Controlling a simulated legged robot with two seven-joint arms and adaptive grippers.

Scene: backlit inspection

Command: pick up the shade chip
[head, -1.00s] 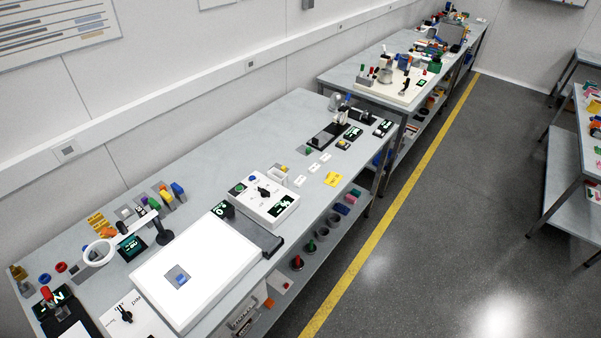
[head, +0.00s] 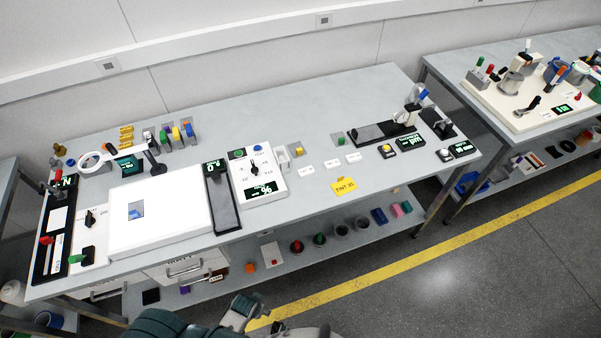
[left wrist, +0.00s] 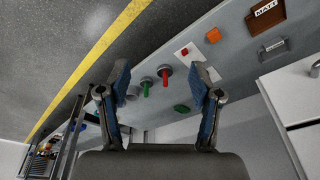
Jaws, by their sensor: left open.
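A small blue piece (head: 135,213) lies on a grey square (head: 137,208) on the white lit panel (head: 180,222), left of centre on the bench; I take it for the shade chip, but it is too small to tell the two apart well. My left gripper (head: 243,310) is at the bottom of the head view, in front of the bench and well away from the panel. In the left wrist view the left gripper (left wrist: 160,70) is open and empty, facing the lower shelf. The chip does not show there. My right gripper is not seen.
A dark strip (head: 222,200) and a white dial box (head: 258,175) stand right of the panel. Drawers (head: 185,266) and a lower shelf with pots (head: 319,240) are below.

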